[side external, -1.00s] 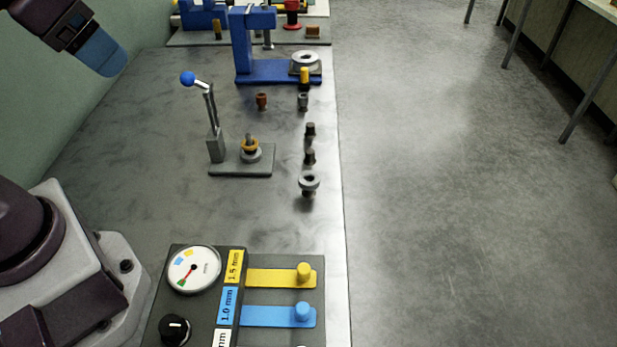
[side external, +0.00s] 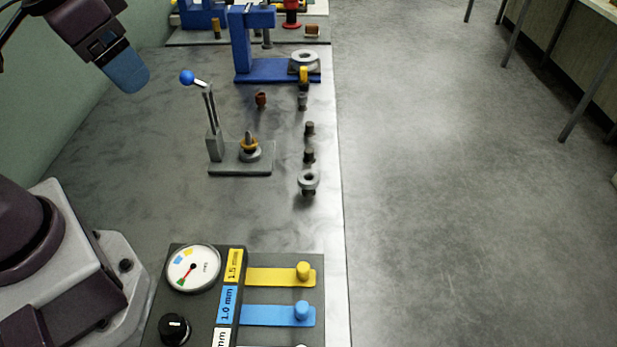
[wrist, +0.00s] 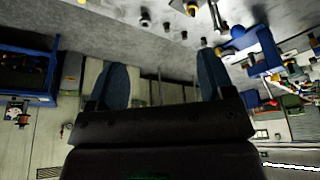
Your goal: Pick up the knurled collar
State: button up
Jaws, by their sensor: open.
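A grey ring-shaped collar (side external: 308,178) with a dark part under it sits near the right edge of the bench; I cannot tell if its surface is knurled. Another ring stack, brass over grey (side external: 249,150), sits on a small plate beside the blue-knobbed lever. My gripper (side external: 126,72) is in the air at the upper left in the side view, well apart from both. Only one blue finger shows clearly there. In the wrist view my gripper (wrist: 160,82) has two dark blue fingers spread wide with nothing held between them.
A lever (side external: 211,120) with a blue knob stands mid-bench. A blue press (side external: 243,45) stands behind it. Small dark pegs (side external: 309,128) line the right side. A gauge panel (side external: 234,310) with yellow and blue tabs is at the front. The bench's left middle is clear.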

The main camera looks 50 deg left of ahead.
jog(key=w+d+f+m+g, duration=0.25)
jog(key=w+f, duration=0.25)
jog(key=w, duration=0.4)
jog(key=m+g, duration=0.2)
jog(key=m, duration=0.4)
send_over(308, 173)
jog(key=d, duration=0.1)
jog(key=shift+t, duration=0.25)
jog(key=f, duration=1.9)
jog(key=shift+s+d+f, duration=0.1)
jog(key=shift+s+f, duration=0.05)
jog(key=shift+s, duration=0.1)
jog(key=shift+a+f, duration=0.15)
jog(key=shift+f, duration=1.2)
jog(key=shift+a+f, duration=0.1)
jog(key=shift+f, duration=1.25)
jog(key=shift+c, duration=0.4)
jog(key=c, duration=0.9)
